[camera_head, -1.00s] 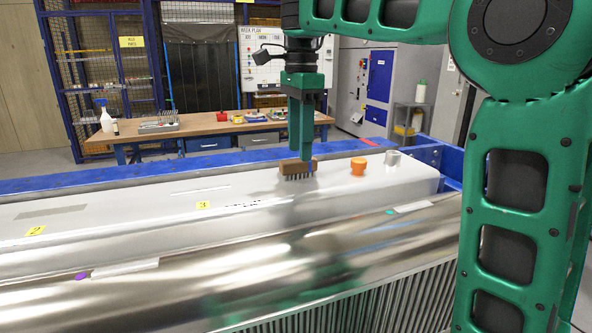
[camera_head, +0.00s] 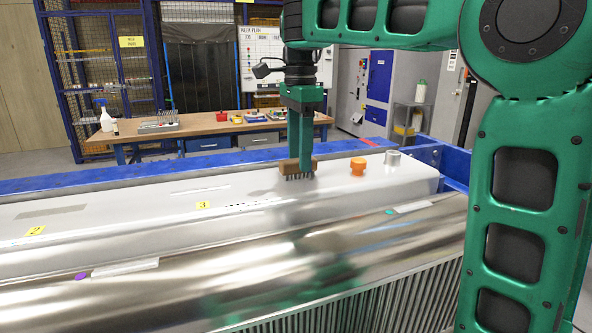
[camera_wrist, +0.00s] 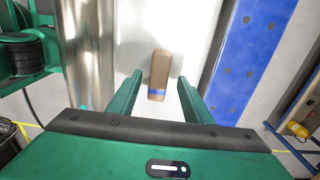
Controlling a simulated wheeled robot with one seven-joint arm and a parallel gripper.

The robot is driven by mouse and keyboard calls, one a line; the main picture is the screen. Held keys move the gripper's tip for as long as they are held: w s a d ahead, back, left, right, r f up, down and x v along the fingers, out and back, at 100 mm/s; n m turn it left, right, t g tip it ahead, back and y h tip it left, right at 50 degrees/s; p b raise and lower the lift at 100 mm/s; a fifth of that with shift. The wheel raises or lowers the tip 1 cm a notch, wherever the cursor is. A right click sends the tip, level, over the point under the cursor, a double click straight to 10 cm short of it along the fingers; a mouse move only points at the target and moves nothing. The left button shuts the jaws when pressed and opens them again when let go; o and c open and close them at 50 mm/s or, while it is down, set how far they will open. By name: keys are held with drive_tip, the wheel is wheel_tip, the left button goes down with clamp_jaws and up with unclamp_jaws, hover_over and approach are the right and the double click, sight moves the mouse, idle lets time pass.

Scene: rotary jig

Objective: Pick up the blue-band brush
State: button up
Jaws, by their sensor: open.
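The brush is a brown wooden block with dark bristles (camera_head: 297,168), standing bristles down on the pale top of the long metal jig (camera_head: 130,208). In the wrist view the brush (camera_wrist: 159,70) shows a blue band across its near end. My gripper (camera_head: 303,165) is over the brush, pointing down. In the wrist view my gripper (camera_wrist: 158,82) is open, with one finger on each side of the brush and a gap on both sides. The fingers partly hide the brush in the head view.
An orange knob (camera_head: 358,166) and a small metal cylinder (camera_head: 392,158) stand to the right of the brush. A blue rail (camera_head: 100,182) runs behind the jig. A workbench (camera_head: 215,126) stands farther back. The jig's top left of the brush is mostly clear.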

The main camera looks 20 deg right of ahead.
drive_tip(key=shift+f, duration=1.2)
clamp_jaws()
